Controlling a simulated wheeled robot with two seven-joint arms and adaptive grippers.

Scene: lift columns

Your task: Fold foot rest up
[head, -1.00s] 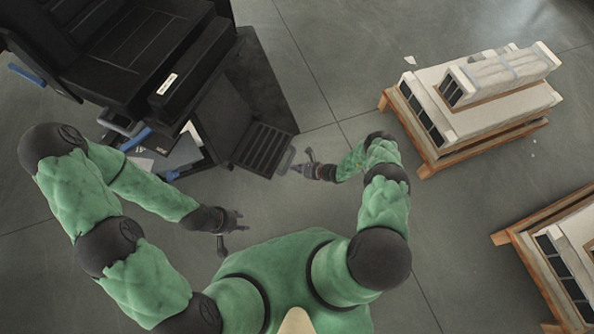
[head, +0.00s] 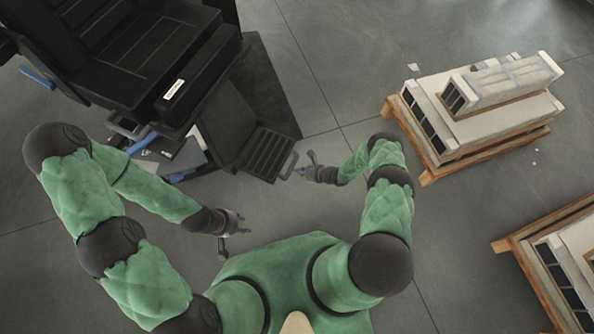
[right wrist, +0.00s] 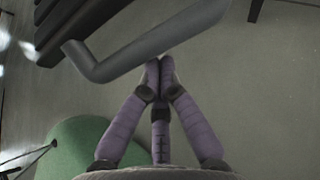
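The foot rest (head: 266,152) is a black ribbed plate folded down low at the front of a black chair (head: 150,55). A grey loop handle (head: 288,166) sticks out from its right end. My right gripper (head: 300,171) is just right of this handle. In the right wrist view the fingertips (right wrist: 160,66) are together with nothing visible between them. They lie at the lower edge of the grey handle bar (right wrist: 160,38); whether they touch it I cannot tell. My left gripper (head: 240,220) is apart from the foot rest, over the floor below it; its finger opening is unclear.
Blue-handled parts (head: 178,176) and grey panels lie below the chair's front, left of the foot rest. Wooden pallets with white and grey units stand at the right (head: 430,177) and lower right (head: 500,246). The floor between chair and pallets is clear.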

